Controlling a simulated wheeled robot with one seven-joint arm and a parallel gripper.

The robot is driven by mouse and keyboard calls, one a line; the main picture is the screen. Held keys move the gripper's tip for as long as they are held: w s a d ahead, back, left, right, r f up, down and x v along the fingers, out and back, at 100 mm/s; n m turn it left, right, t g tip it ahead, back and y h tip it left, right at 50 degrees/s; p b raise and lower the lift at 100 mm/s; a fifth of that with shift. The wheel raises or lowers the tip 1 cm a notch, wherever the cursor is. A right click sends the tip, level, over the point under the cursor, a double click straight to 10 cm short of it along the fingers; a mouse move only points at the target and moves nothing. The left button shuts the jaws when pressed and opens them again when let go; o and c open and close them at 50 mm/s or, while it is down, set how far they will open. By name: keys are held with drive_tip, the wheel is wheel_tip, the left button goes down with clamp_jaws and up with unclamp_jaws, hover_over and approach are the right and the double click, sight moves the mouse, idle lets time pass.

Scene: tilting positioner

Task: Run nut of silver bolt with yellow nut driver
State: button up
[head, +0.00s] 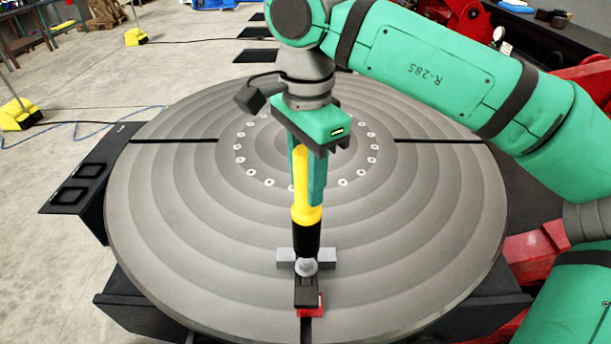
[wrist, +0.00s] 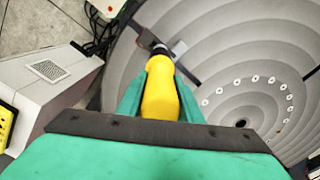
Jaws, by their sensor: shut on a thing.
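My gripper (head: 308,175) is shut on the yellow nut driver (head: 304,185), which stands about upright with its black lower part down. The driver's yellow handle (wrist: 160,90) fills the space between the fingers in the wrist view. The driver's lower end is at the silver bolt (head: 306,266), directly above or on it; I cannot tell whether it touches. The bolt stands at a dark clamp bar (head: 306,291) near the front of the round grey table (head: 180,215). The nut is not clearly visible.
A grey block (head: 327,257) sits behind the bolt and a red piece (head: 313,311) lies under the clamp's front end. Dark slots cut the table at left, right and front. A black bracket (head: 85,185) juts out at the left. The table's left side is clear.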

sight(306, 215)
drive_tip(key=shift+f, duration=2.15)
drive_tip(key=m, duration=0.6)
drive_tip(key=shift+f, duration=0.1)
drive_tip(key=shift+f, duration=2.4)
idle(0.9)
drive_tip(key=shift+r, duration=0.15)
